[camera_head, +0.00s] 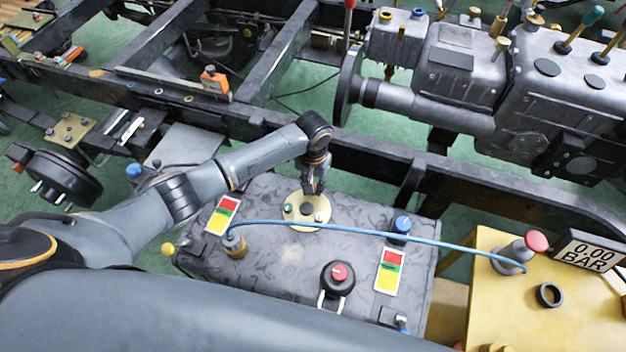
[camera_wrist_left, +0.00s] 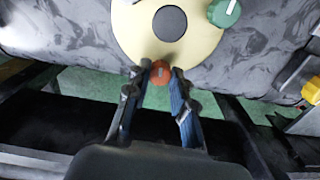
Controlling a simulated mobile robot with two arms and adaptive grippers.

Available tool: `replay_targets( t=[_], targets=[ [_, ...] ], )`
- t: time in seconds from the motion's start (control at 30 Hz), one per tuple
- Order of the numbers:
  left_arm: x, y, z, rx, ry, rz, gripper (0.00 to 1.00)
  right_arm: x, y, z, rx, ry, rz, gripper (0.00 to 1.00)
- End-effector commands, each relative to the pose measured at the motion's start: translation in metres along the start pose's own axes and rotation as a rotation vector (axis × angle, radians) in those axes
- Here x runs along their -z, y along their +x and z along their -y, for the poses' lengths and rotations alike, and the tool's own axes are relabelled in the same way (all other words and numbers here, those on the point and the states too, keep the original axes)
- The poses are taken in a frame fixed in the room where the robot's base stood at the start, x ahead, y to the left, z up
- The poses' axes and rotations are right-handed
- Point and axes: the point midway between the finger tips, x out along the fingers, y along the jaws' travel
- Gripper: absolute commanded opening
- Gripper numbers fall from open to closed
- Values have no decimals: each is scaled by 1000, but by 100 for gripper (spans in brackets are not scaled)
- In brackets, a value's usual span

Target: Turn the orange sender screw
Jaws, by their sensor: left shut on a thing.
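The orange screw (camera_wrist_left: 161,72) sits at the edge of a cream round plate (camera_wrist_left: 130,40) with a dark centre. My left gripper (camera_wrist_left: 160,76) is shut on this screw, with one finger on each side of its head. A slot shows on the head. In the head view my left gripper (camera_head: 313,188) reaches down to the far edge of the cream plate (camera_head: 299,221) on the dark grey tank, and the screw is hidden there. My right gripper is not in view.
A frame rail runs behind the tank.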

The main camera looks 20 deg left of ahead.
Motion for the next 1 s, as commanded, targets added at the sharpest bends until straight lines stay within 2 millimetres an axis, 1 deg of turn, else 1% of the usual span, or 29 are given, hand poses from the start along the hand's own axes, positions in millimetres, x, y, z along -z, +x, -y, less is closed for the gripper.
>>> replay_targets(
  t=[0.03,0.2,0.4,0.7,1.0],
  targets=[
    [-1,-6,-1,-2,-37,3,0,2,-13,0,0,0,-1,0],
    [-2,-7,-1,-2,-187,4,0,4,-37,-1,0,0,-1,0],
    [-1,-6,-1,-2,-378,4,0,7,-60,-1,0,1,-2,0],
    [-1,-4,-1,-2,-664,4,0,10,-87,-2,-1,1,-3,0],
    [-1,-3,-1,-2,-942,3,0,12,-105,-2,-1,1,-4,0]
  ],
)
